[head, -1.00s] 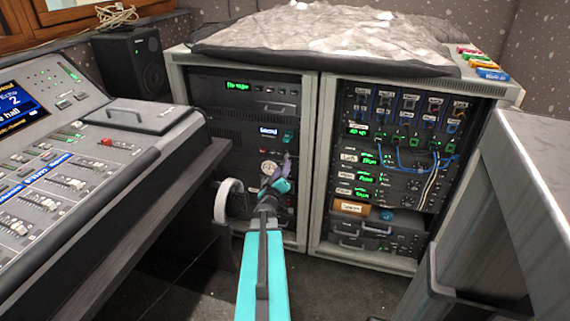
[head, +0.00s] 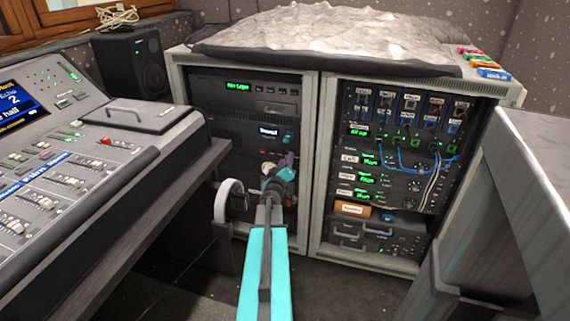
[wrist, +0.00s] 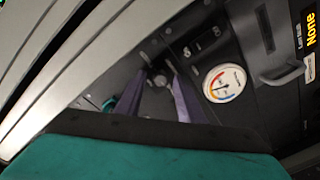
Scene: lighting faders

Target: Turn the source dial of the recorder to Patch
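The left rack holds black units; the upper one has a green display (head: 238,86) that seems to read "No tape". A lower panel has a small lit display (head: 268,131) and a white round gauge, which shows clearly in the wrist view (wrist: 224,82). My gripper (head: 287,160) is at this lower panel, right of the gauge in the head view. In the wrist view its two purple-grey fingers (wrist: 157,72) stand apart, with a small dark knob (wrist: 160,80) between or behind them. Contact cannot be told. I cannot tell which knob is the source dial; its marking is not readable.
A mixing desk (head: 75,165) fills the left, and a grey cabinet (head: 535,170) the right. The right rack (head: 400,170) carries patch cables. A yellow display reading "None" (wrist: 311,30) shows in the wrist view.

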